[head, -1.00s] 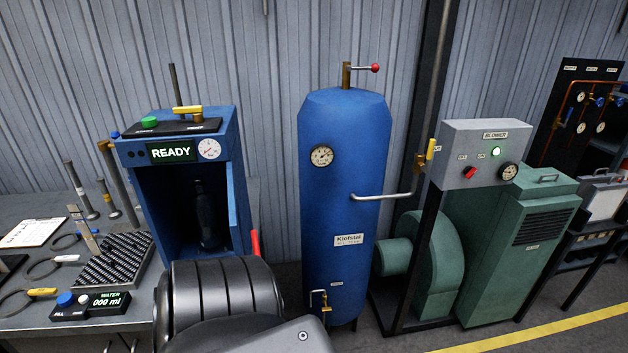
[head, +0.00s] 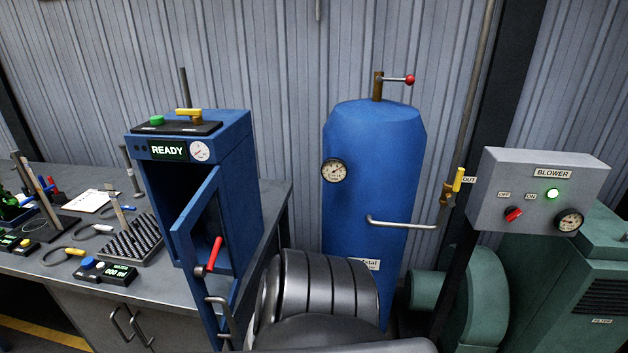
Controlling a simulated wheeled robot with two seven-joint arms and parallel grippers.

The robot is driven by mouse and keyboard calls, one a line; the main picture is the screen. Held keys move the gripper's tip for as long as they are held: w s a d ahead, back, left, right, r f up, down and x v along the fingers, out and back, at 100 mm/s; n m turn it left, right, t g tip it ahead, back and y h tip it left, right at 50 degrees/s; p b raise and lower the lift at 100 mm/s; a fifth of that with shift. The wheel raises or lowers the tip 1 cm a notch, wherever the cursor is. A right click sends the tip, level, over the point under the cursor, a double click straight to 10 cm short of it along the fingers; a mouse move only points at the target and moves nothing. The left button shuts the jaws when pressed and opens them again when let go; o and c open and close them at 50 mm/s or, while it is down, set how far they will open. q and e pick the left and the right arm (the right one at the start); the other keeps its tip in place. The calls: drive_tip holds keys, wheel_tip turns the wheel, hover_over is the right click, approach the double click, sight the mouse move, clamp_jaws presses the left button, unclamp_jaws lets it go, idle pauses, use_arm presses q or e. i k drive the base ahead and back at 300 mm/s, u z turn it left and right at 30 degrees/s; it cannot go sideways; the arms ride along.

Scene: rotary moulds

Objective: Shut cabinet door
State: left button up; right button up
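The blue cabinet (head: 236,165) with a lit READY display (head: 168,150) and a round gauge stands on the bench in the head view. Its blue framed door (head: 187,222) is open and stands out toward me, across part of the dark opening. A red lever (head: 214,253) is on the door, and a grey bar handle (head: 222,312) shows low down by it. A grey ribbed link of my arm is in front, right of the door; I cannot tell whether it touches the door. Neither gripper shows. The inside of the cabinet is mostly hidden.
A blue tank (head: 372,160) with a pipe stands right of the cabinet. The blower control box (head: 538,190) and green blower (head: 478,300) are further right. The bench (head: 60,265) at left carries a dark ribbed tray (head: 132,240), a water unit (head: 104,270) and small tools.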

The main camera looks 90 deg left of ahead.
sight(217, 334)
drive_tip(key=i, duration=0.2)
drive_tip(key=u, duration=3.65)
drive_tip(key=i, duration=0.5)
drive_tip(key=u, duration=1.4)
drive_tip(key=k, duration=1.05)
drive_tip(key=z, duration=1.15)
